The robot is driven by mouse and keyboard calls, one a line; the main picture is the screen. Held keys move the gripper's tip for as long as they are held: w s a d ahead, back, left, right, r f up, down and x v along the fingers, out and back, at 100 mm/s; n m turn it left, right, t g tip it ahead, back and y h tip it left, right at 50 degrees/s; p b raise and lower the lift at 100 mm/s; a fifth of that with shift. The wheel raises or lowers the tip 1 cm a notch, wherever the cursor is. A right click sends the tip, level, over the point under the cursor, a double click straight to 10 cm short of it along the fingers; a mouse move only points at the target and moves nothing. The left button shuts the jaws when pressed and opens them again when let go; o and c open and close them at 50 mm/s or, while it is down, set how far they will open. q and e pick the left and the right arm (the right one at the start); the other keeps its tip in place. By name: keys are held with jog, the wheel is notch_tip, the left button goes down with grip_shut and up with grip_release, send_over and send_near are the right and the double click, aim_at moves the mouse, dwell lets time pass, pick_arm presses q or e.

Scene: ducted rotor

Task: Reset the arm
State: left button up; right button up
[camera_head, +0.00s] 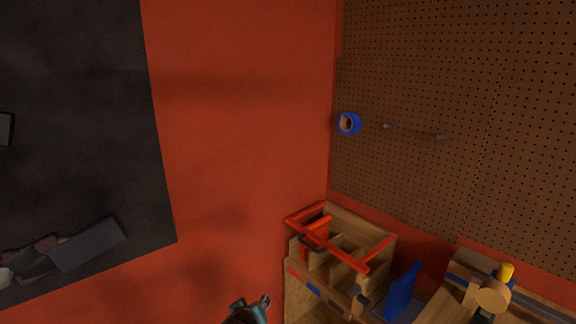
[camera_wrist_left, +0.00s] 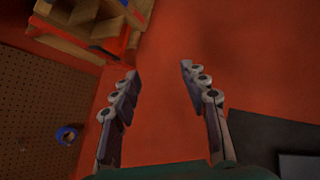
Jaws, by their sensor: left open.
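My left gripper (camera_wrist_left: 160,85) is open in the left wrist view. Its two jointed fingers stand wide apart with only the red-orange surface between them, so it holds nothing. In the head view a teal and dark part of my arm, with the left gripper (camera_head: 252,304), shows at the bottom edge and is mostly cut off. It is left of the wooden organizer (camera_head: 345,222) and apart from it in the picture. My right gripper is in neither view.
The organizer carries a red frame-like tool (camera_head: 340,247). A blue tape roll (camera_head: 348,123) hangs on the pegboard (camera_head: 440,60). A wooden piece with a yellow knob (camera_head: 505,272) is at lower right. A dark panel (camera_head: 80,120) is at left. The red-orange surface between is clear.

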pick_arm(q)
jog(key=s+a+f+m+g, duration=0.1)
jog(key=s+a+m+g, duration=0.1)
jog(key=s, duration=0.8)
jog(key=s+a+f+m+g, duration=0.1)
jog(key=s+a+m, duration=0.2)
jog(key=s+a, duration=0.4)
jog(key=s, duration=0.4)
jog(key=shift+f+m+g, duration=0.3)
jog(key=shift+m+g, duration=0.1)
